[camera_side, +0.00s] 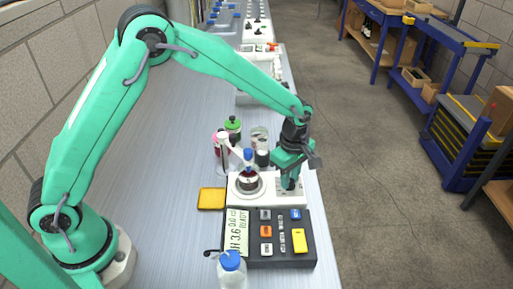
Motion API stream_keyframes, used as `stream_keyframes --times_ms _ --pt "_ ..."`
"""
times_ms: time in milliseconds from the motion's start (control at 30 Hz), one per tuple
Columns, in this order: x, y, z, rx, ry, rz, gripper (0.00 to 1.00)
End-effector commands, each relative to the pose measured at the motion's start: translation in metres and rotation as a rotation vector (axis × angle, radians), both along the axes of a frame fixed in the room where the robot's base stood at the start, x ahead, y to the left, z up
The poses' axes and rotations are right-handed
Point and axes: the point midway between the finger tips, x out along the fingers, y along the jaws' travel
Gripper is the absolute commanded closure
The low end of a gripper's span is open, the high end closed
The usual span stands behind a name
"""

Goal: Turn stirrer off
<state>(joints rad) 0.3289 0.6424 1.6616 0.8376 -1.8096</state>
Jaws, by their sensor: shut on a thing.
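The white stirrer (240,201) stands on the bench in the lower middle of the side view. A small vessel with dark red liquid (248,183) sits on its round plate, with a blue-topped probe (248,155) above it. My gripper (289,184) points down at the right part of the stirrer's top, over its control panel. It is shut on the stirrer's small dark knob, which the fingers mostly hide. I cannot read the knob's position.
A dark meter (268,258) with display and buttons lies in front of the stirrer. A blue-capped bottle (231,264) stands by its left front. A yellow pad (211,199) lies left. A green-capped bottle (232,125) and jars (259,136) stand close behind.

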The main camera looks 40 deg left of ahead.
Motion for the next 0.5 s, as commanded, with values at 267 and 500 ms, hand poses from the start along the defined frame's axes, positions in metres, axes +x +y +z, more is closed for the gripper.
stream_keyframes --times_ms 267,500 --pt "0.0001 0.0001 0.0009 0.0 0.0 0.094 0.99" --pt "0.0001 0.0001 0.001 0.0 0.0 0.108 0.99"
